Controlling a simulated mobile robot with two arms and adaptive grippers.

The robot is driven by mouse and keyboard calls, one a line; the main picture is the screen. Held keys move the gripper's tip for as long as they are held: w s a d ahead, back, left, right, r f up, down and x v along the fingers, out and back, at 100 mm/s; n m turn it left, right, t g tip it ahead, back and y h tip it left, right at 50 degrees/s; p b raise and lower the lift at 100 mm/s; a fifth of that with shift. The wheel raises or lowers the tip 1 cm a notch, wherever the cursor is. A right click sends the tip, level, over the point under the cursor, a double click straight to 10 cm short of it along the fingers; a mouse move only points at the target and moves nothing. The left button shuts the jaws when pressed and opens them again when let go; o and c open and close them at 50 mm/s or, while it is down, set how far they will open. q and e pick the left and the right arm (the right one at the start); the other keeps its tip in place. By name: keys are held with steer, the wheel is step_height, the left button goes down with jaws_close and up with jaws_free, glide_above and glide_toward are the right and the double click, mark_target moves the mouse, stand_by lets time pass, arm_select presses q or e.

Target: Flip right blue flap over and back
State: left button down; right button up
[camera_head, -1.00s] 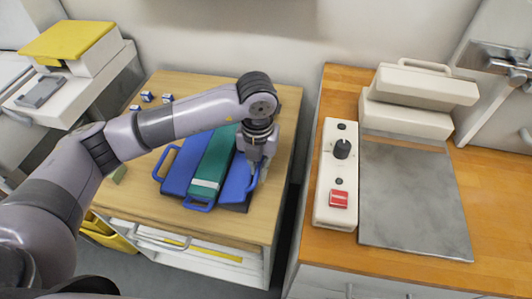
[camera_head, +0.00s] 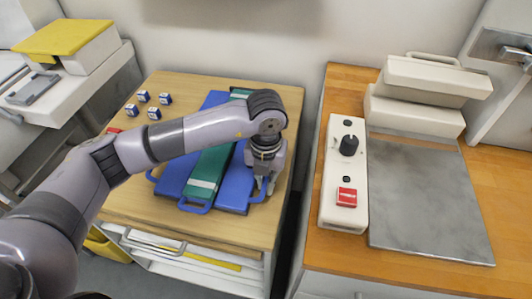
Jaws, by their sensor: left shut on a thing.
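The right blue flap (camera_head: 237,186) lies on the right side of the folding board on the wooden table, and it looks flat. A green middle panel (camera_head: 210,170) with a pale band is beside it, and a left blue flap (camera_head: 180,172) is on the other side. My left gripper (camera_head: 264,188) points down at the right edge of the right blue flap, shut on its handle there; the fingers partly hide the grip. My left arm covers the upper part of the board. My right gripper is not in view.
Several small blue-and-white boxes (camera_head: 143,96) stand at the table's back left. To the right, past a narrow gap, a counter holds a control box (camera_head: 345,172) with a red switch and a grey plate (camera_head: 425,205). The table's front is bare.

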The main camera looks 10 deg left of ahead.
arm_select(q)
steer(key=c, duration=1.9)
jaws_free()
steer(key=shift+d, duration=0.25)
steer(key=shift+a+r, duration=0.1)
steer(key=shift+r+p, duration=2.45)
steer(key=shift+r, duration=1.5)
steer(key=shift+s+f, duration=0.1)
